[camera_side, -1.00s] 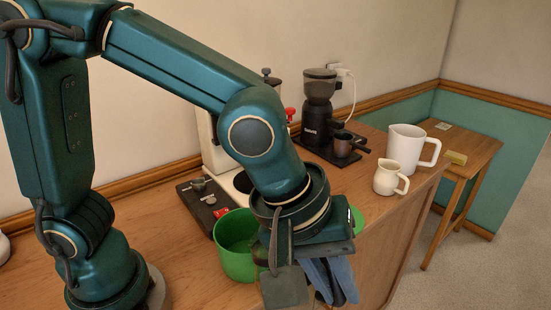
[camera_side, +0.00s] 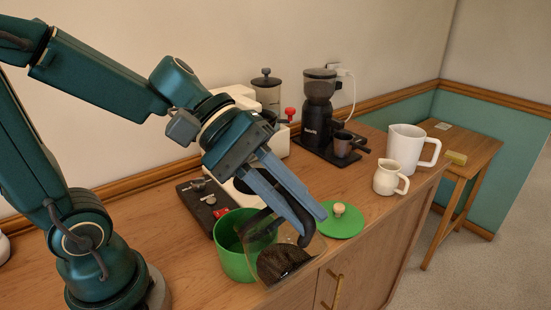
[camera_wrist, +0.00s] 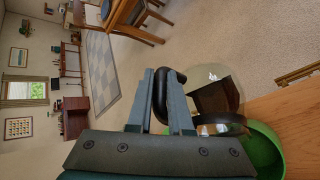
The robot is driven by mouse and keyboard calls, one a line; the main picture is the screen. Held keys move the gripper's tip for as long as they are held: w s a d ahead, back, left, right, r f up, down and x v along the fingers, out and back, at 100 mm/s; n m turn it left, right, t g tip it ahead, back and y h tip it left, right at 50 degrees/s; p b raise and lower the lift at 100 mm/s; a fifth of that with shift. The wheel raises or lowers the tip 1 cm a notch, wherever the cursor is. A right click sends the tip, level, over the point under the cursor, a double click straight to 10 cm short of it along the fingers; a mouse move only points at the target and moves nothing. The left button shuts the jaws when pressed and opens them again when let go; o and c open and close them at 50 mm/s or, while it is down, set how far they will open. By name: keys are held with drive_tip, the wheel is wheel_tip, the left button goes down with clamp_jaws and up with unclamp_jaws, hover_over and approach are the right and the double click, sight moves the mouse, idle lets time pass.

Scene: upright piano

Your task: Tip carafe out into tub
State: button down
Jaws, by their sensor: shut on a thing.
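The carafe (camera_side: 285,262) is clear glass with a black handle and dark liquid inside. My gripper (camera_side: 308,226) is shut on its handle and holds it tilted. In the side view the carafe overlaps the right side of the green tub (camera_side: 228,262); whether they touch I cannot tell. The tub stands open on the wooden counter. In the wrist view the glass of the carafe (camera_wrist: 213,75) shows right of my gripper (camera_wrist: 165,100), with the tub's green rim (camera_wrist: 268,150) below right. I cannot see any liquid falling, and the tub's inside bottom is hidden.
A green lid with a wooden knob (camera_side: 341,221) lies right of the tub. A black tray (camera_side: 207,200) and a white machine (camera_side: 225,150) are behind. A black grinder (camera_side: 318,120), white jug (camera_side: 405,148) and cream pitcher (camera_side: 388,178) stand farther right.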

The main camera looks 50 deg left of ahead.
drive_tip(key=shift+a+r+h, duration=0.55)
drive_tip(key=shift+a+h, duration=0.05)
drive_tip(key=shift+a, duration=0.05)
drive_tip(key=shift+a+r+h, duration=0.2)
drive_tip(key=shift+a+h, duration=0.1)
drive_tip(key=shift+a, duration=0.35)
drive_tip(key=shift+a+r+h, duration=0.2)
drive_tip(key=shift+a+h, duration=0.1)
drive_tip(key=shift+a, duration=0.3)
drive_tip(key=shift+a+r+n+p, duration=0.2)
drive_tip(key=shift+a+n+p, duration=0.15)
drive_tip(key=shift+a, duration=0.2)
drive_tip(key=shift+a+r+t+h+p, duration=0.2)
drive_tip(key=shift+a+h+p, duration=0.1)
drive_tip(key=shift+a+h, duration=0.25)
drive_tip(key=shift+a+r+t+h+p, duration=0.2)
drive_tip(key=shift+a+h+p, duration=0.1)
drive_tip(key=shift+a+h, duration=0.2)
drive_tip(key=shift+a, duration=0.15)
